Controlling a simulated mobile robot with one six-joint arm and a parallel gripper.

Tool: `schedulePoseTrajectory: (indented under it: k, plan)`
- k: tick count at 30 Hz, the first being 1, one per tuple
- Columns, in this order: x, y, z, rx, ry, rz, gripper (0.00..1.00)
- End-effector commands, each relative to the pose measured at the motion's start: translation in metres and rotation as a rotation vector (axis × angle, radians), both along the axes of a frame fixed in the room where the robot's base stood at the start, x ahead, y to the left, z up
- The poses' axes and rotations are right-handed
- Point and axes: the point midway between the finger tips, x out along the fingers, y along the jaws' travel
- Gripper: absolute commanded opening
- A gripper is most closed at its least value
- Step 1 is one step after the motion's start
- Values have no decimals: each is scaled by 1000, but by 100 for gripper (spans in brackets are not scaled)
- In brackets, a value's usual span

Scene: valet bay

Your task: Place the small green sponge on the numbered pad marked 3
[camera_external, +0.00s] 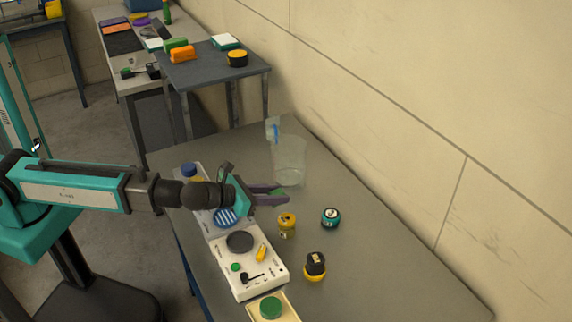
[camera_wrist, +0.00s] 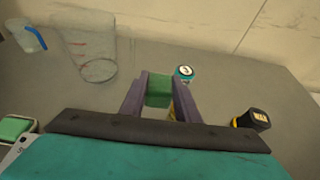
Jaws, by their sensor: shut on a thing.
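My gripper (camera_external: 286,194) is at the end of the arm, above the table beside the white panel. In the wrist view its two purple fingers (camera_wrist: 160,92) are shut on a small green sponge (camera_wrist: 158,90), one finger on each side. In the outside view only a bit of the sponge (camera_external: 279,191) shows between the fingers. It is held clear of the table. I cannot make out a pad marked 3 in either view; a white edge with a digit that looks like 5 shows at the wrist view's lower left.
A clear measuring jug (camera_external: 289,160) stands behind the gripper. A yellow jar (camera_external: 287,225), a teal-and-black one (camera_external: 331,217) and a black-and-yellow one (camera_external: 315,266) stand to the right. The white panel (camera_external: 232,272) carries discs and small parts. The right of the table is bare.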

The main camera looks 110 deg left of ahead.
Motion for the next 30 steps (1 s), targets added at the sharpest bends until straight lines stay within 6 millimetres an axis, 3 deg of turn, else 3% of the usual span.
schedulePoseTrajectory:
  k: [16, 30]
  plan:
    - [7, -1, 2, 0, 0, -12, 8]
    - [50, 14, -2, 0, 0, -11, 8]
